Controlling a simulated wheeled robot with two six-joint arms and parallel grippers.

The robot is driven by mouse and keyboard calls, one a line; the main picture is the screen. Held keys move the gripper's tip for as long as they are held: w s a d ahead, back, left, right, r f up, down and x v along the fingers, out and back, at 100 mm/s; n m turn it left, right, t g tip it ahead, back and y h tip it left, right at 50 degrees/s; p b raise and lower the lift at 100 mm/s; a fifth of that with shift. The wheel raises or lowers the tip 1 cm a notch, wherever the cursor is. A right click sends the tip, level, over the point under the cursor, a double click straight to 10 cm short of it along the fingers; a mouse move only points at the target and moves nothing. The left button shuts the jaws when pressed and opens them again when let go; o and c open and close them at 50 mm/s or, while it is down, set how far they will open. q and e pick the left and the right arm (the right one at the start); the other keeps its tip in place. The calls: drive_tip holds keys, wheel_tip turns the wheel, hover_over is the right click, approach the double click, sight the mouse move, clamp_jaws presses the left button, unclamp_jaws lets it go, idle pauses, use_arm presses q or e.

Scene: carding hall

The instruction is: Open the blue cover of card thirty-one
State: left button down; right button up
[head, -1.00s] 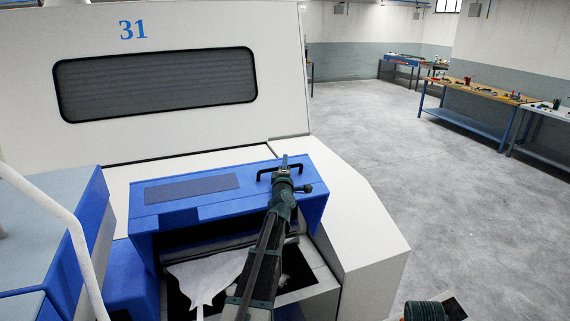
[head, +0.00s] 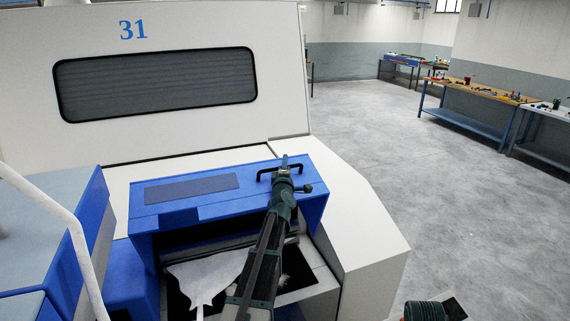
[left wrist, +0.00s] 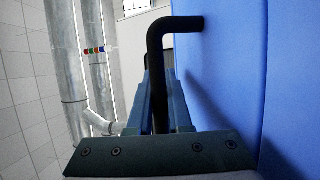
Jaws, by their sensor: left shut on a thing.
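The blue cover (head: 230,205) of the white machine marked 31 (head: 210,30) stands raised, with dark space and pale web material (head: 208,276) visible below its front edge. A black bar handle (head: 266,174) sits at the right end of its top face. My left gripper (head: 284,166) is at this handle and shut on it. In the left wrist view the black handle (left wrist: 157,60) runs down between the fingers, and the blue cover (left wrist: 225,80) fills the right side. The fingertips are partly hidden. The right gripper cannot be made out in the head view.
A white sloping housing (head: 360,215) stands right of the cover. A blue-sided casing (head: 80,230) and a white curved rail (head: 60,215) are at left. Workbenches (head: 470,92) with tools stand far right. The grey floor (head: 430,190) between is clear.

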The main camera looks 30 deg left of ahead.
use_arm(q)
drive_tip(key=s+d+f+b, duration=0.3)
drive_tip(key=shift+d+f, duration=0.15)
drive_tip(key=shift+d, duration=0.1)
drive_tip(key=c, duration=1.2)
unclamp_jaws()
drive_tip(key=shift+c, duration=0.2)
drive_tip(key=shift+o, duration=0.6)
drive_tip(key=shift+d+r, duration=0.1)
drive_tip(key=shift+r, duration=0.1)
drive_tip(key=b+v, duration=0.1)
drive_tip(key=v, duration=1.3)
